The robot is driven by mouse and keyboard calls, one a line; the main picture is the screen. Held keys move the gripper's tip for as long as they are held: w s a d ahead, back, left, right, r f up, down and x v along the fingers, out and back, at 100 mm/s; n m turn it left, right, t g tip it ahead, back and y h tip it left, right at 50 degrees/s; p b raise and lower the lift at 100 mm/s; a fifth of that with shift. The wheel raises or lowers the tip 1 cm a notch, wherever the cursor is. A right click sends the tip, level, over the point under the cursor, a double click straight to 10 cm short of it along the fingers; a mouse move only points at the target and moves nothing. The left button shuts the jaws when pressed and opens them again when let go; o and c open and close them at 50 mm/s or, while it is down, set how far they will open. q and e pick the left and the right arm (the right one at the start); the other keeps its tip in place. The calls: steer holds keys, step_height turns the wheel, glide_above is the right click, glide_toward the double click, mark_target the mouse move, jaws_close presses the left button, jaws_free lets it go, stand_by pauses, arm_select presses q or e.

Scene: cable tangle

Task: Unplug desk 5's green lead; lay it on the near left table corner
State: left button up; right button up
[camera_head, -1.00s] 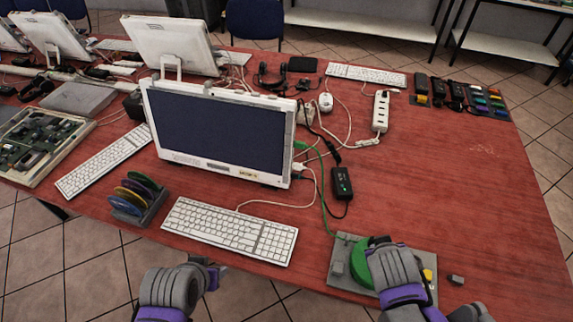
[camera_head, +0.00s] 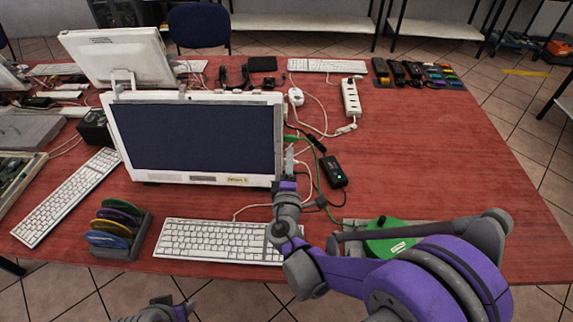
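The green lead (camera_head: 317,180) comes from behind the right edge of the white-framed monitor (camera_head: 195,138), whose lower bezel has a small yellow label. It runs down over the red table (camera_head: 430,150) towards a grey block with a green round part (camera_head: 390,238). My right gripper (camera_head: 289,165) points away from me at the monitor's lower right edge, close to the lead and white cables. Whether it touches the lead's plug is hidden. My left gripper (camera_head: 180,306) is at the bottom edge, in front of the table, mostly cut off.
A black adapter (camera_head: 334,171) with a green light lies right of the gripper. A white keyboard (camera_head: 218,241) and a disc rack (camera_head: 120,234) stand in front of the monitor. A white power strip (camera_head: 350,97) lies behind.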

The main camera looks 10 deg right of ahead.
mark_target(291, 140)
steer(key=shift+x, duration=3.4)
jaws_close()
